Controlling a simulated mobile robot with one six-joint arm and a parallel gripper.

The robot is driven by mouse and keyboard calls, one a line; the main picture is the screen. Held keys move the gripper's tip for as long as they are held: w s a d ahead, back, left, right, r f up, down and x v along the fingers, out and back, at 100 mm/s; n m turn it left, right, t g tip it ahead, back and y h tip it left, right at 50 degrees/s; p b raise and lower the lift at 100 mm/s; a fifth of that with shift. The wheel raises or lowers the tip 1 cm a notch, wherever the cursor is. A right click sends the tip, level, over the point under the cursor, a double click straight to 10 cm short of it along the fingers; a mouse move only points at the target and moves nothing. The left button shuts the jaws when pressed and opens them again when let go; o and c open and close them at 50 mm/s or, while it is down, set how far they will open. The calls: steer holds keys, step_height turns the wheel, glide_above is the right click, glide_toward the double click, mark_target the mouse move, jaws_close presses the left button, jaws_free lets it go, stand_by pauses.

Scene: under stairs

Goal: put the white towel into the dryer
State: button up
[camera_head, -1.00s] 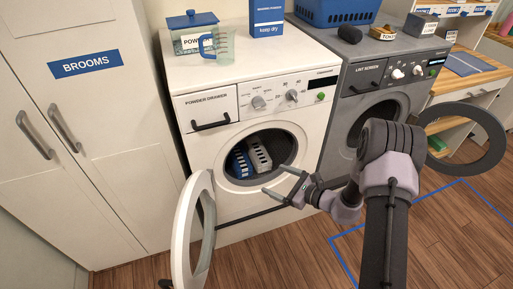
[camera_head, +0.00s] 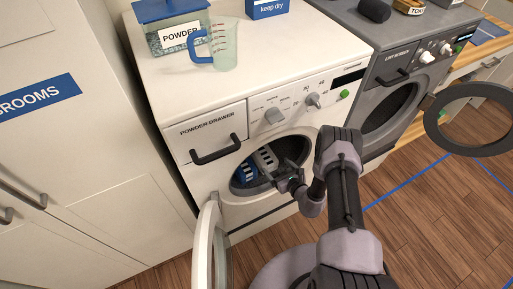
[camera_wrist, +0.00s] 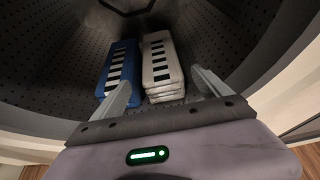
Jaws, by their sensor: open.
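The white towel (camera_wrist: 163,66) lies folded in the drum of the white washer (camera_head: 300,35), with dark stripes on it. It also shows in the head view (camera_head: 264,158). A blue striped towel (camera_wrist: 120,66) lies close on its left. My gripper (camera_wrist: 162,82) is at the drum opening, open and empty. Its fingers point inward, one in front of the blue towel and one at the white towel's right side. I cannot tell whether they touch. The grey dryer (camera_head: 419,72) stands right of the washer, its round door (camera_head: 429,122) open.
The washer door (camera_head: 208,250) hangs open at the lower left. A measuring jug (camera_head: 225,48) and a powder box (camera_head: 165,27) stand on the washer. A brooms cupboard (camera_head: 100,150) is at the left. Blue tape marks the wooden floor (camera_head: 420,215) at right.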

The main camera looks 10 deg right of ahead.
mark_target(266, 156)
steer(key=b+x, duration=0.2)
steer(key=x, duration=0.2)
steer(key=b+x, duration=0.2)
steer(key=x, duration=0.3)
steer(key=b+x, duration=0.2)
steer(key=x, duration=0.2)
steer(key=shift+a+f, duration=0.1)
steer(key=shift+f, duration=0.25)
steer(key=shift+r, duration=0.15)
steer(key=c, duration=1.4)
steer(key=shift+o, duration=0.2)
step_height(266, 156, up, 10)
steer(key=p, duration=0.4)
steer(key=shift+p, duration=0.3)
